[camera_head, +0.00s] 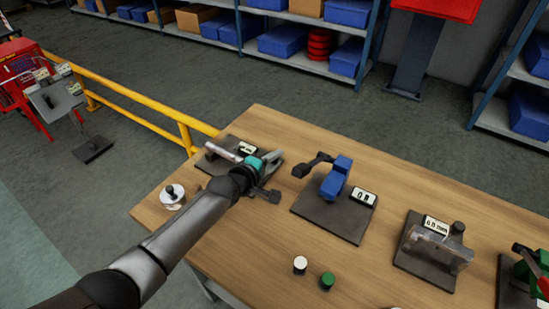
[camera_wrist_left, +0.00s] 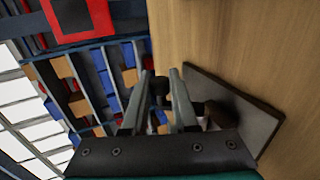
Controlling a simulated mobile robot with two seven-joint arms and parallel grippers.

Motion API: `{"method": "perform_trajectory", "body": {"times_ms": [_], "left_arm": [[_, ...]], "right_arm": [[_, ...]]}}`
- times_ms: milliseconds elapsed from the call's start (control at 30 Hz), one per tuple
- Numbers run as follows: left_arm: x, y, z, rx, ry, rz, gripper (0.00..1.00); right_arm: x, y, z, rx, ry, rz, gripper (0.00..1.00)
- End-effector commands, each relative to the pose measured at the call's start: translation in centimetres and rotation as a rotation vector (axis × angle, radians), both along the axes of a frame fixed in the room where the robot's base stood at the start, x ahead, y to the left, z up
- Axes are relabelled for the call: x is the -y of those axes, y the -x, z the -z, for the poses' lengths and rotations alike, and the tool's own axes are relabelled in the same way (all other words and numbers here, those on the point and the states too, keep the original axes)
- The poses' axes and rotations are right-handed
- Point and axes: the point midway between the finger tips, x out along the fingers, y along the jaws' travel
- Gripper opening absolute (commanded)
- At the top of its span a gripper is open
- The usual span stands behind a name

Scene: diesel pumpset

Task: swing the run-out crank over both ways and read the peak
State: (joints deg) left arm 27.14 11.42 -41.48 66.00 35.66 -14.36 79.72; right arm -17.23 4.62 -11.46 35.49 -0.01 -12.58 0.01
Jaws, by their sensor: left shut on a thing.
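My left gripper (camera_head: 271,157) is over the far-left dark base plate (camera_head: 215,161). In the left wrist view its fingers stand on either side of a small dark knob (camera_wrist_left: 160,87), which I take as the run-out crank's handle. The fingers and my arm hide most of the crank. A dark arm with a blocky end (camera_head: 268,194) sticks out below the gripper. A pale bar (camera_head: 223,152) and a small white display (camera_head: 247,147) are on the same plate; the display's figures are too small to read. My right gripper is out of view.
A blue unit (camera_head: 336,180) with a dark handle and a display stands close on the right. A silver dial-like piece (camera_head: 173,195), a white-topped (camera_head: 300,264) and a green-topped button (camera_head: 327,280) are nearer.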

Motion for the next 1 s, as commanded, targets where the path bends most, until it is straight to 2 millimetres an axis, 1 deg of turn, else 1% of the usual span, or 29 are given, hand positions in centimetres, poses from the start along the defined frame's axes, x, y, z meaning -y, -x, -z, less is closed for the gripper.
{"method": "perform_trajectory", "body": {"times_ms": [167,200,400,467,767,867,1000], "left_arm": [[0.0,0.0,0.1,0.000,0.000,-0.001,0.00],[0.0,0.0,0.1,0.000,0.000,-0.001,0.29],[0.0,0.0,0.0,0.000,0.000,-0.001,0.52],[0.0,0.0,0.0,0.001,0.000,-0.001,0.57],[-0.1,0.2,0.0,-0.001,0.001,0.000,0.57],[-0.4,0.7,-0.3,-0.001,0.002,-0.001,0.57],[-1.3,2.0,-1.1,0.000,0.000,0.000,0.57]], "right_arm": [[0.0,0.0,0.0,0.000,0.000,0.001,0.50],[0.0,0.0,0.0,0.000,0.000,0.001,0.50],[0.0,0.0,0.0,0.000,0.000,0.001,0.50],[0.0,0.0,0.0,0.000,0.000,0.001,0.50],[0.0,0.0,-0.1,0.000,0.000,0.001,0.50],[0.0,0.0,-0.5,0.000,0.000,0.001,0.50],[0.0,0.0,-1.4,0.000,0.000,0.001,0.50]]}}
